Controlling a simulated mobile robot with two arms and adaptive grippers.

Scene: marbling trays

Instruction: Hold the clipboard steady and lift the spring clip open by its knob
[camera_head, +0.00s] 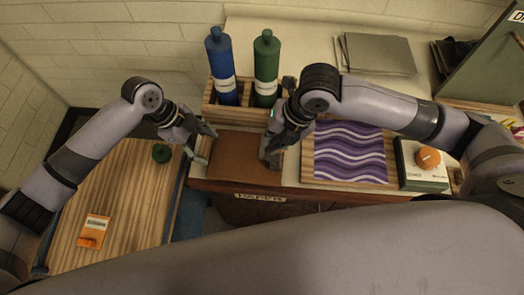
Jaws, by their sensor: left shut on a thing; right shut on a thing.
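The clipboard, a brown board (243,158), lies flat on the pale worktop in the middle of the head view. My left gripper (206,146) is at its left edge, shut on the clipboard there. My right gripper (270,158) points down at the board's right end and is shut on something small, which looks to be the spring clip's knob. The clip and its knob are hidden behind the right gripper, so I cannot tell how far the clip is lifted.
A wooden rack (217,112) with a blue bottle (220,62) and a green bottle (266,60) stands close behind. Purple marbled paper (348,152) and a box with an orange dial (429,158) are right. Grey sheets (378,54) lie at the back.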

